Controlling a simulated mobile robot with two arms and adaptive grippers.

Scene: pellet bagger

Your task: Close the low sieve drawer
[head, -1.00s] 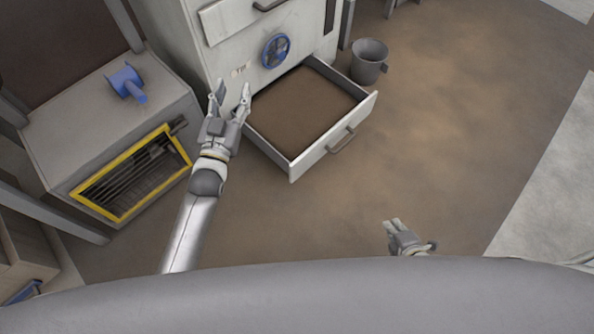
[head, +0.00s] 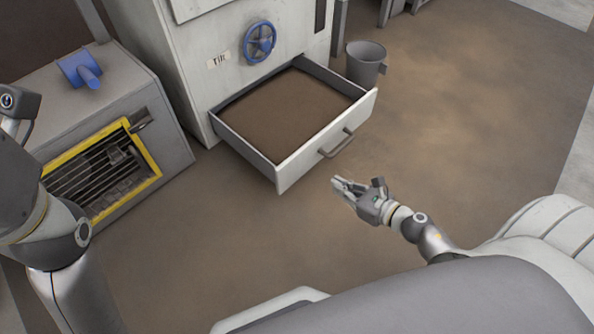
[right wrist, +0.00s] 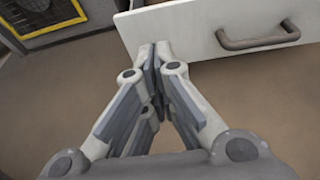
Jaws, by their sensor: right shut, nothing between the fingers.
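The low sieve drawer (head: 286,179) is pulled out of the white cabinet (head: 172,78), with brown material or a brown floor inside. Its white front carries a grey bar handle (head: 336,145). My right gripper (head: 337,184) is shut and empty, in front of the drawer front and a little below the handle in the picture. In the right wrist view the shut fingertips (right wrist: 156,50) point at the drawer front (right wrist: 185,38), left of the handle (right wrist: 258,40). Whether they touch it is not clear. My left arm is at the left edge; its gripper is out of view.
A blue handwheel (head: 260,42) sits on the cabinet above the drawer. A grey bucket (head: 366,64) stands right of the drawer. A low grey unit with a yellow-framed grille (head: 153,165) stands at left. The floor in front and to the right is clear.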

